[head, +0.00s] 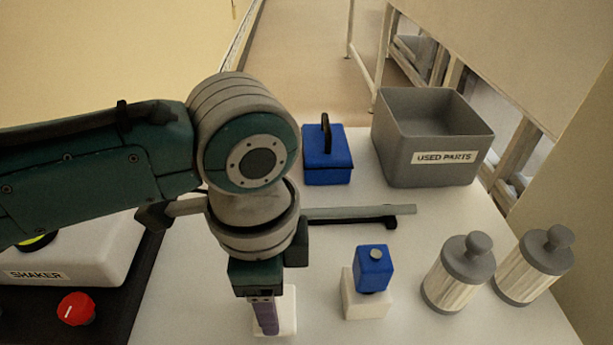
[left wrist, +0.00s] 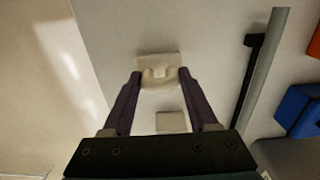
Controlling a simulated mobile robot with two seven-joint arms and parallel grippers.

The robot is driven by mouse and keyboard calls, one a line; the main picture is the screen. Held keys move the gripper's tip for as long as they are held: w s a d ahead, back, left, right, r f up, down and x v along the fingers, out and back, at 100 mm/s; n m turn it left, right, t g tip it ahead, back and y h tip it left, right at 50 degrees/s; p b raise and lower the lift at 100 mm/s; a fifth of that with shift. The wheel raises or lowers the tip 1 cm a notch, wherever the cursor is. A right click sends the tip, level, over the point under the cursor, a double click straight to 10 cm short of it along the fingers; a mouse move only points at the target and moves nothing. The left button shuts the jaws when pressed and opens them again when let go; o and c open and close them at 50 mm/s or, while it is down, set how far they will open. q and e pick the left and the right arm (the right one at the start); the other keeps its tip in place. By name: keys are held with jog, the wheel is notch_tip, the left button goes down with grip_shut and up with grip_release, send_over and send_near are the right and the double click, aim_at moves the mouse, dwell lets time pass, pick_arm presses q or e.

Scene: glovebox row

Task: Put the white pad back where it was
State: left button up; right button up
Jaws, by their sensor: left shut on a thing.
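My left gripper (head: 265,318) points down at the front of the white table, its purple fingers low. In the left wrist view its fingertips (left wrist: 160,76) are closed on the rounded grip of a white pad (left wrist: 158,59). A second pale square (left wrist: 172,122) shows below, between the fingers; I cannot tell whether it is a block or a flat patch. In the head view a white piece (head: 289,312) shows just right of the fingers, partly hidden by them. I cannot tell whether the held pad touches the table. My right gripper is not in view.
A white block with a blue top (head: 372,267) stands right of my gripper, with two grey-lidded canisters (head: 460,275) beyond. A grey bar (head: 360,211), a blue box (head: 327,168) and a grey used-parts bin (head: 440,135) lie behind. The shaker (head: 85,255) is left.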

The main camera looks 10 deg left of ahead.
pick_arm(q)
jog(key=o, duration=1.3)
notch_tip(320, 180, up, 12)
jog(key=p, duration=0.2)
jog(key=s+d+f+n+t+h, duration=0.2)
jog(key=s+d+n+h, duration=0.1)
jog(key=s+n, duration=0.3)
jog(key=s+a+n+y, duration=0.1)
jog(key=s+a+n, duration=0.2)
jog(key=a, duration=0.3)
jog(key=s+a+f+n+t+y, duration=0.1)
jog(key=s+a+n, duration=0.2)
jog(key=a, duration=0.3)
jog(key=shift+a+n+t+y, duration=0.15)
jog(key=shift+n+t+y, duration=0.15)
jog(key=shift+n+y, duration=0.1)
jog(key=shift+s, duration=0.1)
